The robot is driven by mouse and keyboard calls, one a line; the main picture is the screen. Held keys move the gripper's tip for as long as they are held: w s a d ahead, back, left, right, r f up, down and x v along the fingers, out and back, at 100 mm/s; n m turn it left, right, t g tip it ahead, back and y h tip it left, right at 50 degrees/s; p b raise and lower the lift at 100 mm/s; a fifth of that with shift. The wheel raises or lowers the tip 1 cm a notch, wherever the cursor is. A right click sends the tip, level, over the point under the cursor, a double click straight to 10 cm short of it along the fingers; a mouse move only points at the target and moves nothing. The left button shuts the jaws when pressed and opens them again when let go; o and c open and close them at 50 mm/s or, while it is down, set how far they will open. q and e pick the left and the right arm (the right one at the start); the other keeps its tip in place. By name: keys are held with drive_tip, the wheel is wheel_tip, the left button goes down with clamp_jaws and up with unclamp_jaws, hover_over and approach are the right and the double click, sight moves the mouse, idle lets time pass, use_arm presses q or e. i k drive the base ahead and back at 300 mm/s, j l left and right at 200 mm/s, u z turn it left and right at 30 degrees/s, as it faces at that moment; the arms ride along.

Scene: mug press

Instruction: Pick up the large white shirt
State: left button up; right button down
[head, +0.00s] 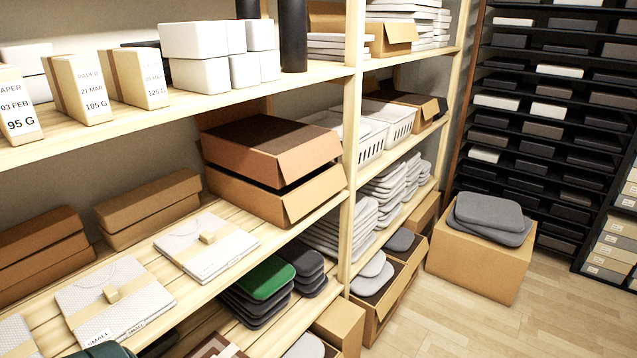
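Several folded white shirts lie in a row on the slatted wooden middle shelf, each with a small tan tag or block on top. One white shirt (185,248) is farthest along the row, near the cardboard boxes; I read no size on it. A second white shirt (135,287) lies nearer, with a label (97,338) at its front edge reading "SMALL". A third white shirt (14,335) is cut off at the lower left corner. I cannot tell which is the large one. Neither of my grippers is in view.
Open cardboard boxes (270,195) stand right of the shirts, and closed brown boxes (150,207) stand behind them. The upper shelf edge (200,105) overhangs. A wooden post (352,130) rises on the right. Dark and green folded items (265,279) are stacked below.

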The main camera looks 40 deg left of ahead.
sight(205, 247)
drive_tip(key=i+l+u, duration=0.1)
drive_tip(key=i+u, duration=0.35)
drive_tip(key=i+l+u, duration=0.25)
drive_tip(key=i+u, duration=0.25)
drive_tip(key=i+l+u, duration=0.45)
drive_tip(key=k+j, duration=0.05)
